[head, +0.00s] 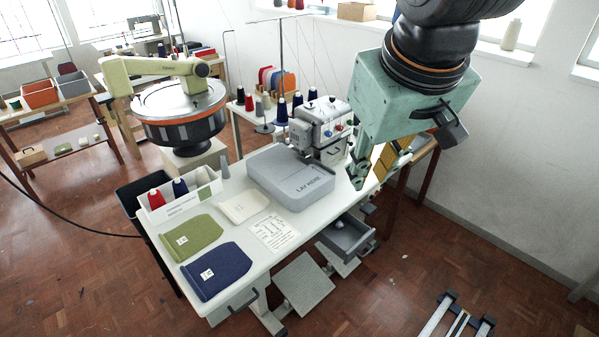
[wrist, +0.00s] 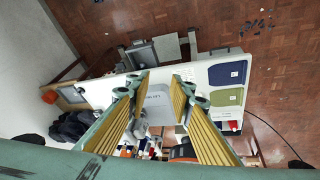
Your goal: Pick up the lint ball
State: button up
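I cannot make out a lint ball in either view; it may be hidden or too small to tell. My gripper (head: 372,170) hangs above the right end of the white work table (head: 222,277), to the right of the sewing machine (head: 322,122). In the wrist view my gripper (wrist: 162,84) is open. Its two yellow-ribbed fingers stand apart with nothing between them. The grey LAY HERE bed (head: 290,178) shows beyond the gap in the wrist view (wrist: 157,92). In the head view the fingers cover part of the table's right end.
A green pouch (head: 194,240), a blue pouch (head: 218,271), a cream pad (head: 243,207) and a printed sheet (head: 272,233) lie on the table. A white thread bin (head: 180,200) stands at its left. An open grey drawer (head: 347,240) juts out in front. Thin thread stands rise behind the machine.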

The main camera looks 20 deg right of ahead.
jog(key=w+d+f+n+t, duration=0.1)
jog(key=w+d+f, duration=0.5)
jog(key=w+f, duration=0.4)
jog(key=w+d+f+n, duration=0.1)
jog(key=w+d+f, duration=0.6)
jog(key=w, duration=0.4)
jog(key=w+d+f, duration=0.1)
jog(key=w+f, duration=0.1)
jog(key=f, duration=0.7)
jog(key=w+d+f+n+y, duration=0.1)
jog(key=w+f, duration=0.1)
jog(key=f, duration=0.8)
jog(key=w+d+f+n+t+y+b, duration=0.1)
jog(key=w+d+f, duration=0.1)
jog(key=f, duration=0.7)
jog(key=shift+w+f, duration=0.25)
jog(key=shift+w, duration=0.3)
jog(key=shift+d, duration=0.1)
jog(key=b, duration=0.1)
send_over(340, 225)
jog(key=s+d, duration=0.1)
jog(key=s, duration=0.2)
jog(key=shift+w+f, duration=0.15)
jog(key=shift+f, duration=3.45)
